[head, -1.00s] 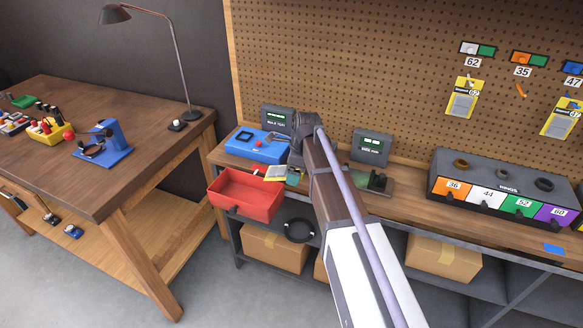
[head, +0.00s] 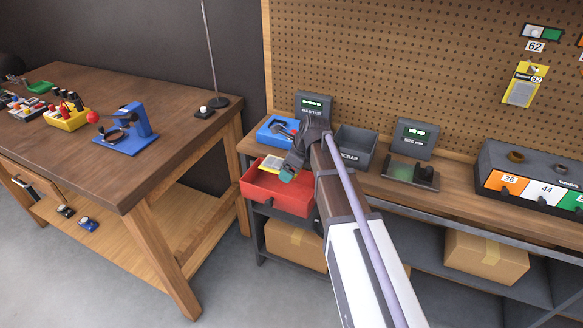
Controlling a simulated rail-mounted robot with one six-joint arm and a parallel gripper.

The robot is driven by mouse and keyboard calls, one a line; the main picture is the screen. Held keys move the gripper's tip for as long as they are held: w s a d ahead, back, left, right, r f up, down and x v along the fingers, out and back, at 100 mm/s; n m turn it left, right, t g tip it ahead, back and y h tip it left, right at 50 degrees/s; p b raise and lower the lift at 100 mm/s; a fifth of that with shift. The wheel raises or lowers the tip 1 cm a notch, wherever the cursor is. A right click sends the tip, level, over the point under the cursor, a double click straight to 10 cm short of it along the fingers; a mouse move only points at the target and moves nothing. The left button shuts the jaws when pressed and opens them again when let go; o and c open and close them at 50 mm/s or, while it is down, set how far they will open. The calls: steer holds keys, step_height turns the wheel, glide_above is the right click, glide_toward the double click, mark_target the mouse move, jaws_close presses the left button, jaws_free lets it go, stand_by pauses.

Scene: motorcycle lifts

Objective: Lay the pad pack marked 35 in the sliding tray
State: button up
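The red tray (head: 282,200) sticks out from the front of the workbench, open at the top. A yellow pad pack (head: 270,168) with a grey middle shows at the tray's inside, tilted in the picture; its number is too small to read. I cannot tell whether it rests on the tray floor or hangs just above it. My gripper (head: 287,176) is over the tray's right part, its fingertips beside or touching the pack's right end. The gripper body hides that end and the tray's back right corner. I cannot see whether the fingers are closed on the pack.
Behind the tray are a blue box (head: 275,131) and a dark grey scrap bin (head: 356,147). A display unit (head: 411,140) and a gauge stand (head: 410,174) stand to the right. Another yellow pack marked 62 (head: 524,84) hangs on the pegboard. A wooden bench (head: 160,175) is at left.

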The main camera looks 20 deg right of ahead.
mark_target(291, 192)
step_height(291, 192, down, 10)
steer(key=b, duration=0.9)
steer(key=shift+f, duration=0.2)
steer(key=shift+r, duration=0.1)
steer(key=o, duration=1.2)
steer(key=shift+s, duration=0.15)
